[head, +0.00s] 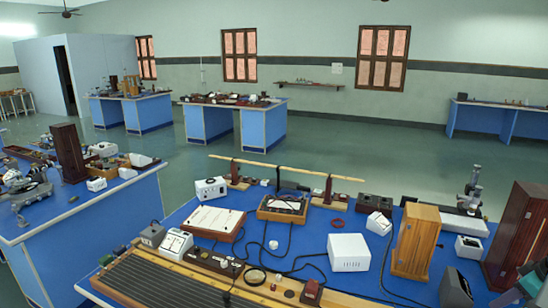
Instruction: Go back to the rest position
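My gripper and arm do not show in the head view, so their pose cannot be seen. The task names no object. In front of me stands a blue-topped bench (317,232) crowded with instruments. A white box (348,252) sits near its middle, and a wooden cabinet (415,240) stands upright to the right of it.
A second blue bench (95,210) with instruments stands at left. Further benches (262,130) stand at the back. A long wooden rod (285,167) lies across two stands on the near bench. The green floor (335,140) between the near and far benches is clear.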

